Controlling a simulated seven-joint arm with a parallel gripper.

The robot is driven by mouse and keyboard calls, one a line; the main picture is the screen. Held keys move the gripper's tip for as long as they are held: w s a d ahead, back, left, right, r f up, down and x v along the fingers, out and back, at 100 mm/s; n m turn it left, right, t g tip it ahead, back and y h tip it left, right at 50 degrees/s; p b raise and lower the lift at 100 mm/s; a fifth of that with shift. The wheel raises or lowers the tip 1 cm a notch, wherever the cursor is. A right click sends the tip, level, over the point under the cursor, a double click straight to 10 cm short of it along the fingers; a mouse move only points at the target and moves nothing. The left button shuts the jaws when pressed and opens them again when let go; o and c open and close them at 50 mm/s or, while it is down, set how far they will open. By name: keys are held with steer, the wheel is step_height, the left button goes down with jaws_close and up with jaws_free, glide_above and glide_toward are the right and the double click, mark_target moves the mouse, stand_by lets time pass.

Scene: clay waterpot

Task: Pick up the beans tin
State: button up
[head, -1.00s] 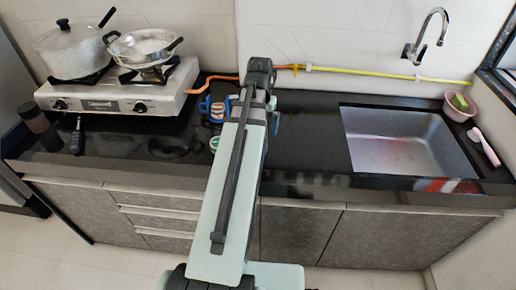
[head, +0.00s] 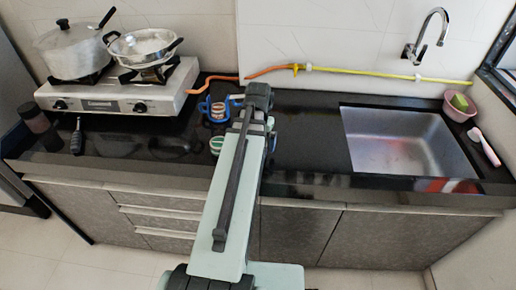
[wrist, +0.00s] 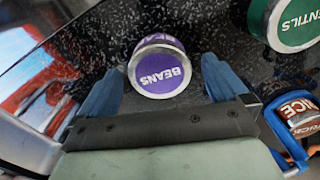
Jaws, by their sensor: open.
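The beans tin (wrist: 160,72) has a purple lid and label reading BEANS. In the wrist view it sits on the dark speckled counter, at the mouth of my gripper (wrist: 163,66). My gripper is open, with one blue finger on each side of the tin. In the head view my arm hides the beans tin and most of the gripper.
A green lentils tin (wrist: 290,22) stands to the right in the wrist view. The stove (head: 120,95) with pots is left; the sink (head: 405,145) is right.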

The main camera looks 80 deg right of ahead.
steer(key=shift+f, duration=0.7)
steer(key=c, duration=1.2)
